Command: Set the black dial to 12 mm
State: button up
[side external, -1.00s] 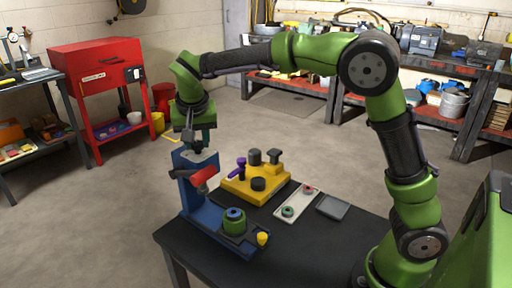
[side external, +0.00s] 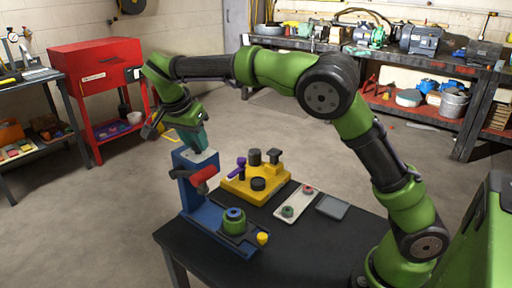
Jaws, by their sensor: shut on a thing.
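A blue press (side external: 203,213) stands at the left end of the black table, with a grey top plate, a red part (side external: 204,177) on its front and a black part (side external: 178,173) at its left. No mm scale is readable, and I cannot tell for certain which black part is the dial. My gripper (side external: 204,149) is tilted at the top of the press. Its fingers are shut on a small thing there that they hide.
A yellow fixture (side external: 240,192) with black posts and a purple handle (side external: 238,170) stands behind. A pale tray (side external: 298,203) with a red and a green ring and a grey plate (side external: 332,207) lie to the right. A yellow cap (side external: 262,238) is near the press base. The table front is clear.

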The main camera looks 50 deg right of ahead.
jog(key=shift+r, duration=0.1)
dwell(0.3)
jog(key=o, duration=1)
jog(key=shift+o, duration=0.2)
jog(key=v, duration=1.2)
